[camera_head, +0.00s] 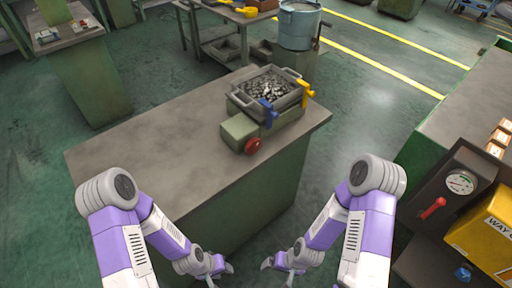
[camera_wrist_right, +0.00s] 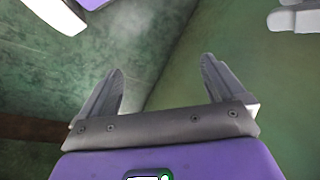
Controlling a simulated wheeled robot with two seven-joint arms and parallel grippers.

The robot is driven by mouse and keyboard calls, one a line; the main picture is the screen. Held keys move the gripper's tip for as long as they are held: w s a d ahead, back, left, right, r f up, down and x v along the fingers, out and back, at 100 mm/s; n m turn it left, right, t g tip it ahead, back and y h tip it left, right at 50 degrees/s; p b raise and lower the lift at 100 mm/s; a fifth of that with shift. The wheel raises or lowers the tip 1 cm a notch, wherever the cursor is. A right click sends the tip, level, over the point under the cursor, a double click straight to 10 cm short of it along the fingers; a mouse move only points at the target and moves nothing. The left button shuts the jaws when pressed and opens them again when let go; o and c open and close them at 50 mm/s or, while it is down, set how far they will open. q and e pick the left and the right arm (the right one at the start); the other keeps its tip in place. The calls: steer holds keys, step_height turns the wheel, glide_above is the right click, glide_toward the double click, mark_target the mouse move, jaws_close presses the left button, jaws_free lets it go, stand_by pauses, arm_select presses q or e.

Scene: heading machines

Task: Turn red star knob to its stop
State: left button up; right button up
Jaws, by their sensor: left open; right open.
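The red star knob (camera_head: 253,146) is on the front of a green machine block (camera_head: 240,130) on the grey-topped bench. My left gripper (camera_head: 219,272) is open and empty, low in front of the bench. My right gripper (camera_head: 279,270) is open and empty beside it, also well below and apart from the knob. In the right wrist view my right gripper's two fingers (camera_wrist_right: 160,90) stand apart with only the green bench side and floor beyond. The knob is not in the right wrist view.
A tray of metal parts (camera_head: 268,88) sits behind the knob, with a blue handle (camera_head: 268,113) and a yellow handle (camera_head: 306,92) near it. The left of the bench top (camera_head: 160,140) is bare. A gauge panel (camera_head: 460,183) with a red lever (camera_head: 433,208) stands at the right.

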mark_target(256, 147)
steer(key=w+a+r+m+y+p, duration=0.1)
steer(key=w+a+r+m+y, duration=0.85)
steer(key=m, duration=0.45)
steer(key=w+d+r+m+t+h, duration=0.1)
steer(key=w+d+r+m+t, duration=0.3)
steer(key=w+r+m+t, duration=0.45)
steer(key=w+d+r+m+t+h, duration=0.2)
steer(key=w+d+r+m+t, duration=0.3)
steer(key=w, duration=0.7)
steer(key=shift+n+t, duration=0.35)
steer(key=shift+n, duration=0.6)
steer(key=x, duration=0.2)
steer(key=r+x, duration=0.1)
steer(key=x, duration=0.4)
steer(key=shift+s+a+r+b, duration=0.1)
steer(key=shift+a+r+b, duration=0.05)
steer(key=shift+a+b, duration=0.25)
